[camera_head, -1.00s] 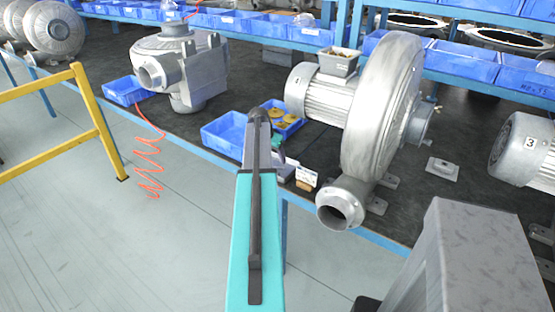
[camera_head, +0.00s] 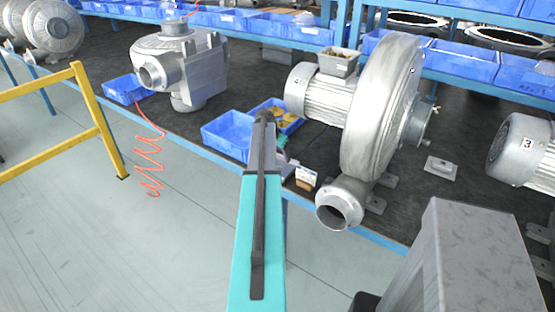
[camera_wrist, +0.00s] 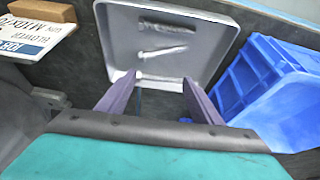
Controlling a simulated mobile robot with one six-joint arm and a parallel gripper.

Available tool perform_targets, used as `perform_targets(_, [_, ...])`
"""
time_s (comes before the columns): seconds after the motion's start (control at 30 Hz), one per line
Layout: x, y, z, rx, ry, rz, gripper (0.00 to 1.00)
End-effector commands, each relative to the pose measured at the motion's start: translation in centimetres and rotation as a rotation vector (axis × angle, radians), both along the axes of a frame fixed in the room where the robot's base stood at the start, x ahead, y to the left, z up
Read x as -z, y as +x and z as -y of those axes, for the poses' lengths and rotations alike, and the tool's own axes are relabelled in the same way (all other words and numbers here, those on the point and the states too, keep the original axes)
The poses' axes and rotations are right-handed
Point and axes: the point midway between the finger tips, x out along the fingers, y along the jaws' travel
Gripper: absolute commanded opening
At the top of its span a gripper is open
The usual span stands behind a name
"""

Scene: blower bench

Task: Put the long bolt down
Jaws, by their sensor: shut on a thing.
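In the wrist view my gripper (camera_wrist: 163,78) shows as two purple fingers with a gap between their tips. A narrow pale piece lies across the tips, and I take it for the long bolt (camera_wrist: 162,81), held by the jaws; its ends are hard to make out. The fingertips are at the near edge of a grey tray (camera_wrist: 115,40). In the head view my arm hides the gripper and most of the tray.
A blue bin (camera_wrist: 262,85) stands right of the tray. A printed card (camera_wrist: 32,36) stands at left. In the head view the blower (camera_head: 380,110) is right of my arm, a blue bin (camera_head: 228,135) left, and a bin with yellow parts (camera_head: 285,116) behind.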

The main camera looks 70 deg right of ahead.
Motion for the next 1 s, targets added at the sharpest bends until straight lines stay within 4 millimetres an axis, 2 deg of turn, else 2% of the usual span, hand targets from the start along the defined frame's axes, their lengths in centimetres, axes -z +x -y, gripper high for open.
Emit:
perform_targets(0.2, [1.5,0.0,0.0,0.0,0.0,0.0,0.37])
perform_targets(0.7, [2.1,0.1,0.0,0.0,-0.001,0.001,0.37])
perform_targets(0.73, [2.0,0.1,0.0,0.0,-0.001,0.001,0.65])
perform_targets(0.8, [2.0,0.1,0.0,0.0,-0.001,0.001,0.76])
perform_targets(1.0, [2.0,0.1,0.0,0.0,-0.001,0.001,0.78])
